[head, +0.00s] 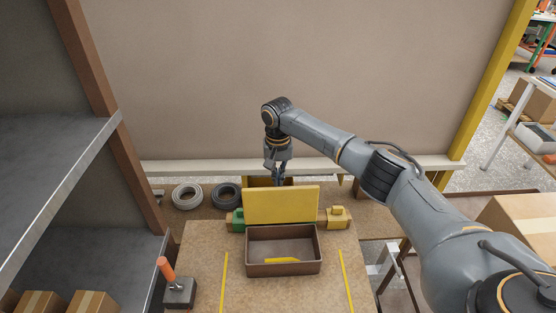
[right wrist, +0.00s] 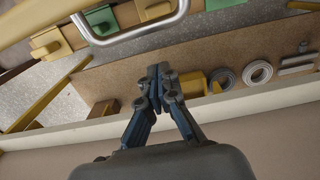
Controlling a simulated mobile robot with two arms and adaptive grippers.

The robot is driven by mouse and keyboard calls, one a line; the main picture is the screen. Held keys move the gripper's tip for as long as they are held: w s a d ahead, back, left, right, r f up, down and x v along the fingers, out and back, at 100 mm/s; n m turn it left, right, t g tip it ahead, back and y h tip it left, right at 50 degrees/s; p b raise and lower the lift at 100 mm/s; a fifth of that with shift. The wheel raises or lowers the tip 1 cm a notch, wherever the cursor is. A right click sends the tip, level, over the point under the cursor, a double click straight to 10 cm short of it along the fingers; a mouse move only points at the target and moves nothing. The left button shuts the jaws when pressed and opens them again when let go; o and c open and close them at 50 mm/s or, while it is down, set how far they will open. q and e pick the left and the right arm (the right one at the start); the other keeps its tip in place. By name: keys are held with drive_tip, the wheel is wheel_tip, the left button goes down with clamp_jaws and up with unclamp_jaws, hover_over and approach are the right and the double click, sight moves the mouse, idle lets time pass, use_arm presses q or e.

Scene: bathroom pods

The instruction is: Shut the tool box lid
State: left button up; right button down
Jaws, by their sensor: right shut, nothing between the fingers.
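The tool box (head: 283,268) is a brown open box on the work table, with a yellow piece lying inside. Its yellow lid (head: 282,205) stands up at the back edge, so the box is open. My right gripper (head: 279,180) points down just behind the lid's top edge, apart from the box's inside. In the right wrist view the right gripper's (right wrist: 158,72) fingers are together with nothing between them. A metal handle (right wrist: 135,32) shows at the top of that view. Whether the fingers touch the lid is not clear. My left gripper is not in view.
A green block (head: 237,220) and a yellow block (head: 337,217) flank the lid. Two rings, one grey (head: 187,196) and one dark (head: 227,195), lie behind left. An orange-handled tool (head: 168,272) stands at the left. A wall panel (head: 300,80) rises behind the bench.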

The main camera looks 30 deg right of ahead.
sight(280, 201)
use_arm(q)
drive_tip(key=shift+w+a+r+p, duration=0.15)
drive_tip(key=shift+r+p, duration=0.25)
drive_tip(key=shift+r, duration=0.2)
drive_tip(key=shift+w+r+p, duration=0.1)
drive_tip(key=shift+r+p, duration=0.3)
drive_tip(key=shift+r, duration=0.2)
use_arm(e)
drive_tip(key=s+r, duration=0.1)
drive_tip(key=s+a+r, duration=0.1)
drive_tip(key=s, duration=0.1)
drive_tip(key=shift+s+a, duration=0.15)
drive_tip(key=shift+a, duration=0.05)
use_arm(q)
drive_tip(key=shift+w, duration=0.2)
